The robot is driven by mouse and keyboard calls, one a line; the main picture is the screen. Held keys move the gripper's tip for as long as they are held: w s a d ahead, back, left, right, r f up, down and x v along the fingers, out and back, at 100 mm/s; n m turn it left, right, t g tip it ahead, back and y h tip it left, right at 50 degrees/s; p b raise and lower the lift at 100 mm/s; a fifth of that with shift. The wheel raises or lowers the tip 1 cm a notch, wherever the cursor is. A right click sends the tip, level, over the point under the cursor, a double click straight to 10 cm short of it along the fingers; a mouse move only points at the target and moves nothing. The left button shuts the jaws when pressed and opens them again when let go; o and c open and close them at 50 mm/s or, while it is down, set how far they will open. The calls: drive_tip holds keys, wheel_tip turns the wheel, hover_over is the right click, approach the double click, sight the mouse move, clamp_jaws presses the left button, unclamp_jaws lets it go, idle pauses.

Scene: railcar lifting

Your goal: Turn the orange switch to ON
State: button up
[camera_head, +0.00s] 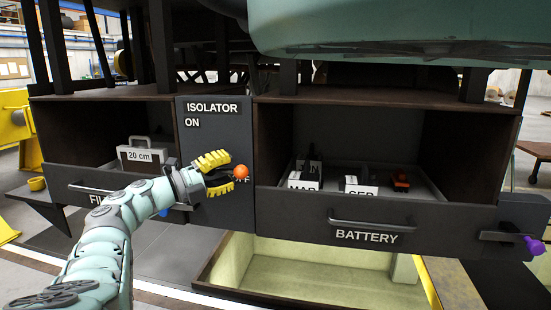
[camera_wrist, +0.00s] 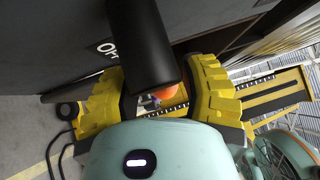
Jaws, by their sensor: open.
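The orange switch knob (camera_head: 240,171) is on the dark ISOLATOR panel (camera_head: 240,128), at the height of a partly hidden lower label. The ON label sits higher on the panel. My gripper (camera_head: 224,173) has yellow fingers and is open just left of the knob. In the wrist view, a thick black handle (camera_wrist: 142,40) runs between the spread fingers of my gripper (camera_wrist: 158,72), with the orange end (camera_wrist: 164,92) behind it. I cannot tell whether the fingers touch the handle. The switch pivot is hidden.
An open drawer marked BATTERY (camera_head: 367,236) stands to the right and holds several items. Another open drawer on the left (camera_head: 100,186) holds a box marked 20 cm (camera_head: 141,155). A pale pit (camera_head: 300,268) lies below. A purple knob (camera_head: 533,245) is at far right.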

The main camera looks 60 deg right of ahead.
clamp_jaws()
idle(0.4)
